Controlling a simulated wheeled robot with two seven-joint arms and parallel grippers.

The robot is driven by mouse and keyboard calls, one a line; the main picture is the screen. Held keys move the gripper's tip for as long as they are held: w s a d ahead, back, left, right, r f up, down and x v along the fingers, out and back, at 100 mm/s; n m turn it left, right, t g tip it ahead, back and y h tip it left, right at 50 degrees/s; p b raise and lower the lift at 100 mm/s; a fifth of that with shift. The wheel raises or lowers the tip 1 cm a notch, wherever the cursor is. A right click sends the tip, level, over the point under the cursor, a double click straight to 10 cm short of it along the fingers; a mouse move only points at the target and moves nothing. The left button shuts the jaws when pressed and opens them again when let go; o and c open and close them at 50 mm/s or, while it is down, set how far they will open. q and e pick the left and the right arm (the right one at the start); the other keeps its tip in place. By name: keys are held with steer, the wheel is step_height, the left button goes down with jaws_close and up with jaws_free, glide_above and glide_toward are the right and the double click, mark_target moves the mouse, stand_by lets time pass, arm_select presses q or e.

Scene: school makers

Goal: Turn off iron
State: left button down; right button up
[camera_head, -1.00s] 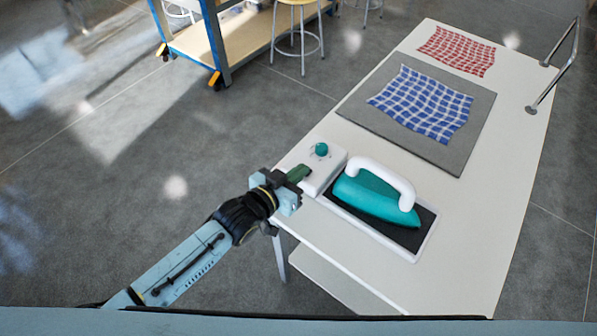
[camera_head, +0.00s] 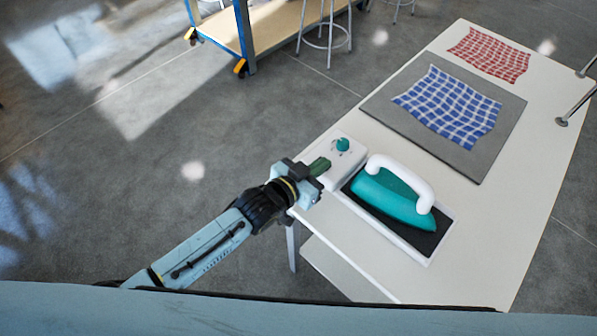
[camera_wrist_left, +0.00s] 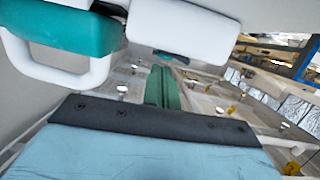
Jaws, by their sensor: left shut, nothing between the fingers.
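The iron (camera_head: 392,200) is teal with a white handle. It lies on a dark pad in a white stand (camera_head: 425,255) near the table's left edge. A white box (camera_head: 350,165) with a round teal knob (camera_head: 343,144) adjoins the stand. My left gripper (camera_head: 321,166) is shut and empty, its green fingertips at the box's left side; I cannot tell whether they touch it. In the left wrist view the shut fingers (camera_wrist_left: 163,88) are below the white box (camera_wrist_left: 180,32), and part of the iron (camera_wrist_left: 70,30) is at upper left. The knob is not clearly visible there. My right gripper is not in view.
The white table (camera_head: 490,215) also bears a grey mat (camera_head: 385,105) with a blue checked cloth (camera_head: 448,108), and a red checked cloth (camera_head: 490,54) beyond. A metal rail (camera_head: 575,105) is at the right edge. A wheeled shelf (camera_head: 275,30) and stools (camera_head: 327,30) stand behind.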

arm_select(q)
steer(key=s+a+r+p, duration=0.2)
steer(key=s+a+r, duration=0.3)
steer(key=s, duration=0.3)
steer(key=shift+a+r, duration=0.2)
steer(key=shift+a, duration=0.2)
stand_by(0.3)
